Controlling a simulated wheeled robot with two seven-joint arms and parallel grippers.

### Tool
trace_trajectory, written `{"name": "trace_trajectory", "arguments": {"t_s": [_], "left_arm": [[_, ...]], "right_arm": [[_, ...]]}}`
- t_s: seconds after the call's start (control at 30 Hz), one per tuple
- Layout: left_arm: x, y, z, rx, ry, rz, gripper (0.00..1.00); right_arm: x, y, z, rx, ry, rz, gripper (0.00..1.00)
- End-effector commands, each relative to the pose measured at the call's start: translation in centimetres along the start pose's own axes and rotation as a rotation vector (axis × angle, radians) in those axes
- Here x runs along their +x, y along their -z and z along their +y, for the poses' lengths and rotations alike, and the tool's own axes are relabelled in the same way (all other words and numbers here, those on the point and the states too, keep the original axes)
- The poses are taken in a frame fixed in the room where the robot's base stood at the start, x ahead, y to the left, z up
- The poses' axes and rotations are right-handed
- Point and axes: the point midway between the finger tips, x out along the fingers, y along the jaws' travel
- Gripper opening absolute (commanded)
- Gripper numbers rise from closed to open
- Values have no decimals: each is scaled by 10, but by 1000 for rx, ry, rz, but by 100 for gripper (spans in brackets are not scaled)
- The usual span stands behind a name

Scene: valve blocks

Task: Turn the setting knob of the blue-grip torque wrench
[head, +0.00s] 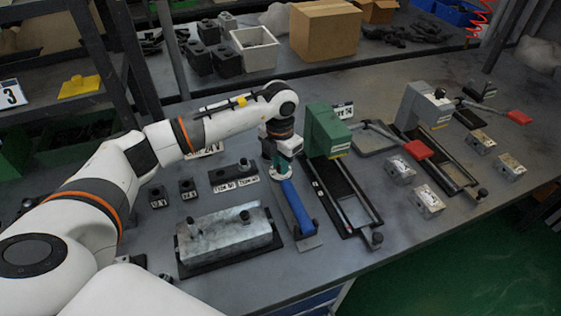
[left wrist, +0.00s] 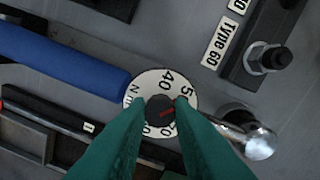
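The torque wrench with a blue grip (head: 296,207) lies on the bench below my left arm, and the blue grip also fills the left of the left wrist view (left wrist: 65,60). At its end is a white dial (left wrist: 150,82) with black numbers. My left gripper (head: 280,172) is over this end of the wrench. Its green fingers (left wrist: 161,104) stand on both sides of the knob, their tips appearing to press against it. My right gripper is not in view.
A metal valve block (head: 225,238) stands left of the wrench. A green-headed fixture (head: 327,130) stands close on the right. Behind is a dark "Type 60" plate (left wrist: 262,48) with a bolt. Red-handled tools (head: 418,150) and small metal blocks lie farther right.

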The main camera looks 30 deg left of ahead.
Motion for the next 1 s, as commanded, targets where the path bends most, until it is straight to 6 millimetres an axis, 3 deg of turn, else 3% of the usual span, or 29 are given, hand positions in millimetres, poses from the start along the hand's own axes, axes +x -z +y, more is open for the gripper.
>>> {"name": "trace_trajectory", "arguments": {"t_s": [0.47, 1.0], "left_arm": [[2, 0, 0, 115, 1, 0, 0], [2, 1, -1, 574, 1, -9, 0]], "right_arm": [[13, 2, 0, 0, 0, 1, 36], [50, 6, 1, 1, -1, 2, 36]]}}
